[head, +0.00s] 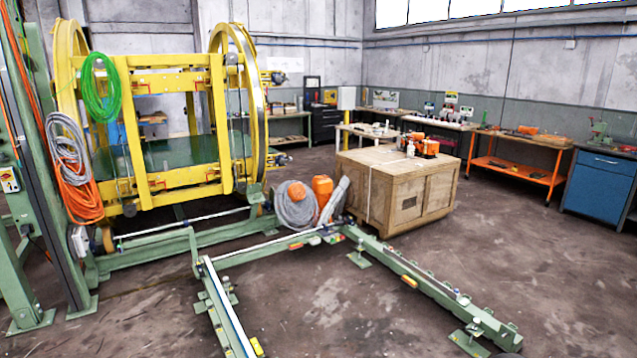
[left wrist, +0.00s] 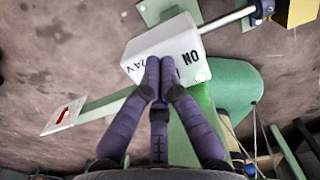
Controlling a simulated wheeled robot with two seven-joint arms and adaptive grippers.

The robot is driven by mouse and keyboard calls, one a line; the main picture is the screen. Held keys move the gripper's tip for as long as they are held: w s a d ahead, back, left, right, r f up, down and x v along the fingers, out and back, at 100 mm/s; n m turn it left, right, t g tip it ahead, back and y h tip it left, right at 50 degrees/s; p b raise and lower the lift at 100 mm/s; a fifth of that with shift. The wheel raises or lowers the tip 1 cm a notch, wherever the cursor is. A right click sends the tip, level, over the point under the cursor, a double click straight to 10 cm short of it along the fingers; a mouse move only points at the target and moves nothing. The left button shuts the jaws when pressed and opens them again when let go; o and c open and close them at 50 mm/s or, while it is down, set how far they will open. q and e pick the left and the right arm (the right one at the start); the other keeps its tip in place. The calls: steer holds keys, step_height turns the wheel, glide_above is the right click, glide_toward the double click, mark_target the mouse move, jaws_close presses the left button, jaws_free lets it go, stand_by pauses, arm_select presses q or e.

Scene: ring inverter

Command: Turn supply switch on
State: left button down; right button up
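In the left wrist view, a white box (left wrist: 148,43) with dark lettering, "ON" and "24V", sits on a green mount just beyond my left gripper. The lettering is turned in the picture. My left gripper (left wrist: 159,78) has dark purple fingers drawn together, with nothing seen between them. Its two long fingertips overlap the lower edge of the box face; whether they touch it I cannot tell. Any switch lever behind them is hidden. Neither gripper shows in the head view.
A pale plate with a red mark (left wrist: 65,115) is at left in the wrist view, and a metal rod (left wrist: 228,17) runs at upper right. In the head view, a yellow ring rig (head: 165,180) and wooden crate (head: 400,200) stand beyond green floor rails (head: 425,285).

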arm_select(q)
steer(key=shift+s+a+f+b, duration=0.15)
steer(key=shift+s+f+b, duration=0.25)
steer(key=shift+s+f, duration=0.2)
steer(key=shift+a+f, duration=0.2)
steer(key=shift+a, duration=0.05)
steer(key=shift+w+a+r, duration=0.25)
steer(key=shift+w+r, duration=0.05)
steer(key=shift+w, duration=0.15)
step_height(320, 180, up, 6)
steer(key=p, duration=0.4)
steer(key=shift+w+r, duration=0.1)
steer(key=shift+r, duration=0.1)
